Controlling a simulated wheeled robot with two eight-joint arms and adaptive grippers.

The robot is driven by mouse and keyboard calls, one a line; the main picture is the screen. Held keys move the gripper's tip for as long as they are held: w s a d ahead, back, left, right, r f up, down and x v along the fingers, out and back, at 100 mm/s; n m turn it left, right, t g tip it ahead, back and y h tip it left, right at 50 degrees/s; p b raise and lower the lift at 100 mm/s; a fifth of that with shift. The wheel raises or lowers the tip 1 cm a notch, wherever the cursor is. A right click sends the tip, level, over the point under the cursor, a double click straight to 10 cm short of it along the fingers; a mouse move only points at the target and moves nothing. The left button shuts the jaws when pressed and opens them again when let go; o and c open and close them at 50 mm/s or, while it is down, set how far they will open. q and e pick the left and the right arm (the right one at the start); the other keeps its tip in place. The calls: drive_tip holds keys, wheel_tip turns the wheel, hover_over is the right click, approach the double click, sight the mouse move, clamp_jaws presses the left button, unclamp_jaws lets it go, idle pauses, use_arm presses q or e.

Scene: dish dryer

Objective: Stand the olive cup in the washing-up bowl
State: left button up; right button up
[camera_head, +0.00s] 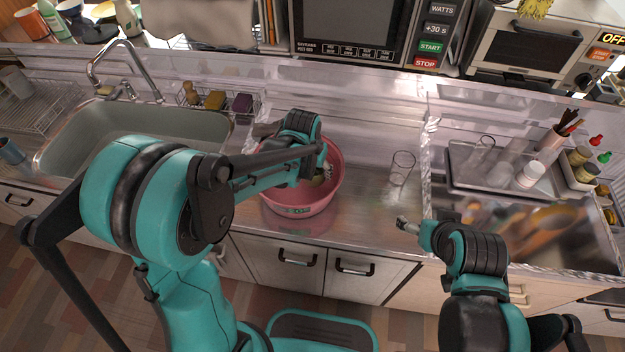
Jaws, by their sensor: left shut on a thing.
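The pink washing-up bowl (332,197) stands on the metal counter left of the middle. My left gripper (326,172) reaches over the bowl from the left and is shut on the olive cup (318,180). Little of the cup shows, as the gripper and arm cover most of it. The cup is within the bowl's outline; I cannot tell whether it touches the bowl's floor or how upright it is. My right gripper (408,226) is low over the counter's front edge, right of the bowl, with nothing visible in it; its finger gap is unclear.
A clear glass (402,168) stands on the counter right of the bowl. A tray (462,184) with glasses and a white cup (530,174) is farther right. The sink (75,142) is at left, with a caddy of sponges (214,100) behind. Counter between bowl and glass is clear.

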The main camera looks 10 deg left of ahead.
sight(314, 173)
use_arm(q)
wheel_tip(314, 173, down, 4)
drive_tip(key=shift+r+b, duration=0.2)
drive_tip(key=shift+b, duration=0.45)
drive_tip(key=shift+r, duration=0.1)
drive_tip(key=o, duration=1.3)
